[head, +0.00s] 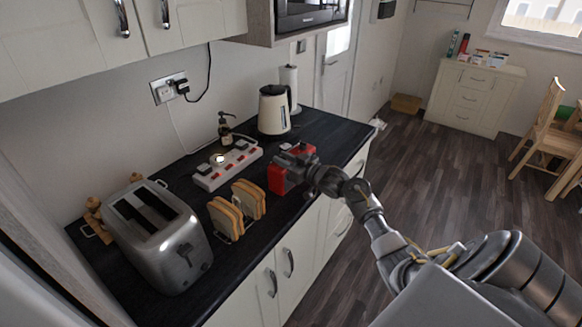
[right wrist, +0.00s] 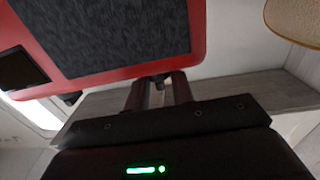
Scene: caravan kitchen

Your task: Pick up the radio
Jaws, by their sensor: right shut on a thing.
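The radio (head: 280,179) is red with dark parts and stands near the front edge of the dark worktop, to the right of the toast. My right gripper (head: 318,178) reaches it from the right and is shut on it. In the right wrist view, the radio's red frame and black speaker cloth (right wrist: 125,35) fill the upper left, and the two fingers of my right gripper (right wrist: 160,88) meet its edge. I cannot tell whether the radio touches the worktop. My left gripper is not in view.
Wall cupboards (head: 90,30) hang above.

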